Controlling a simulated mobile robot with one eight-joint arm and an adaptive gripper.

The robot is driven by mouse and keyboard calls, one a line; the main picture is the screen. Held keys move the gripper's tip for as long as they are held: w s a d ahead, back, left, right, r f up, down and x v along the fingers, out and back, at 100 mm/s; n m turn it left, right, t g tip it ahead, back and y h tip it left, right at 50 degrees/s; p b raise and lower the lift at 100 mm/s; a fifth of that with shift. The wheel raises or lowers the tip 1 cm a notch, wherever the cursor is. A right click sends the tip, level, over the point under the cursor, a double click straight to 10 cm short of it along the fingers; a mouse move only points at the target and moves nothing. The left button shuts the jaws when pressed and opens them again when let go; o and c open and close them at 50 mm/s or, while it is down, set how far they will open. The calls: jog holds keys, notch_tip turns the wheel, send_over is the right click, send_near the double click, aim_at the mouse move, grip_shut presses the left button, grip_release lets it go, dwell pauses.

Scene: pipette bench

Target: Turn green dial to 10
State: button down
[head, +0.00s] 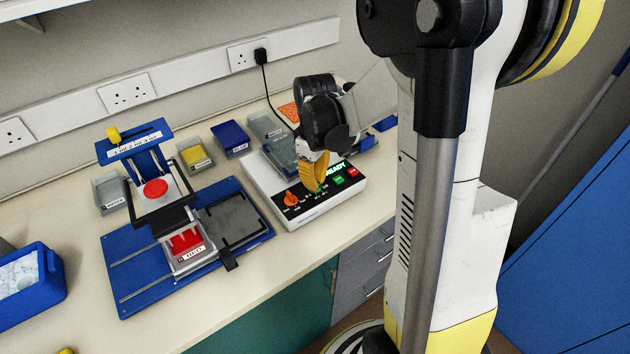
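A white control box (306,216) stands on the bench, right of centre. The green dial (319,188) is on its sloping top, mostly hidden; only a small green part shows below the fingers. My gripper (315,182) points down, with its yellow fingertips at the green dial. I cannot tell whether the fingers touch or grip the dial, nor where its pointer stands. An orange dial (291,199) sits left of the fingers, apart from them. The scale marks are too small to read.
The box also has a READY display (336,168), a green button (338,178) and a red button (352,171). A blue tub (34,291) is far left.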

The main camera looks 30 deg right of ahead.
jog(key=m, duration=0.4)
jog(key=shift+m, duration=2.7)
jog(key=c, duration=1.6)
grip_release()
jog(key=shift+o, duration=0.2)
